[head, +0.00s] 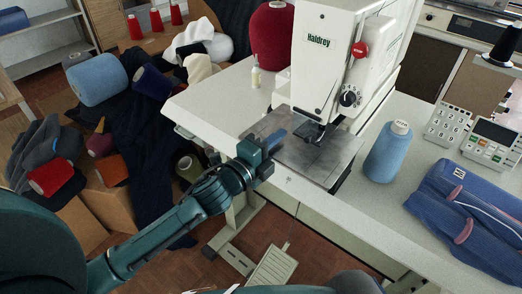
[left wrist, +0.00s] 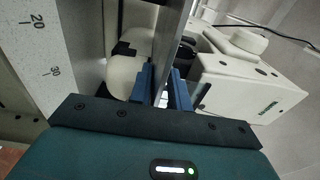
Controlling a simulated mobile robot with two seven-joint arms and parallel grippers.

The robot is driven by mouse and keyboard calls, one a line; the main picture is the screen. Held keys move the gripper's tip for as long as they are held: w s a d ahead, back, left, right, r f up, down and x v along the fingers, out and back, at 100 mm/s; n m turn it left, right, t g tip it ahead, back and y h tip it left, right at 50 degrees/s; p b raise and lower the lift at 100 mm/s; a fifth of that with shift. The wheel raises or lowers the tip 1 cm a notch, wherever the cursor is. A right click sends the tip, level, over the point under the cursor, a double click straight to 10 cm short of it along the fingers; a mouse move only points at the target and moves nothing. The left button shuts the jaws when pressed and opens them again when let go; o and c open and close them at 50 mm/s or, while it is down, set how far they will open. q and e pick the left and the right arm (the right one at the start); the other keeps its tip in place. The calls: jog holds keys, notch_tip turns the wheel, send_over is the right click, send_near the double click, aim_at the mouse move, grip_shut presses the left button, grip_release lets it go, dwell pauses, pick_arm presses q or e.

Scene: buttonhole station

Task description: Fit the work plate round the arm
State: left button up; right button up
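The work plate (head: 325,160) is a flat grey metal sheet under the needle head of the white sewing machine (head: 325,60). It lies close to level, at about the height of the table top, and reaches out past the table's front edge. My left gripper (head: 272,146) has its blue fingers at the plate's front left edge. In the left wrist view the plate (left wrist: 177,45) shows edge-on between the fingers (left wrist: 165,88), which are closed on it. The machine's lower arm is mostly hidden, so I cannot tell how far the plate surrounds it. My right gripper is not in view.
A light blue thread cone (head: 387,152) stands right of the plate on the white table (head: 215,105). Folded blue garments (head: 470,215) and a keypad (head: 447,125) lie farther right. A red cone (head: 272,45) and a small bottle (head: 255,77) stand behind. The table's left part is clear.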

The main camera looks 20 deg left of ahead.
pick_arm(q)
jog(key=shift+s+f, duration=0.15)
jog(key=shift+f, duration=0.25)
jog(key=b+v, duration=0.1)
jog(key=v, duration=1.2)
jog(key=shift+r, duration=0.35)
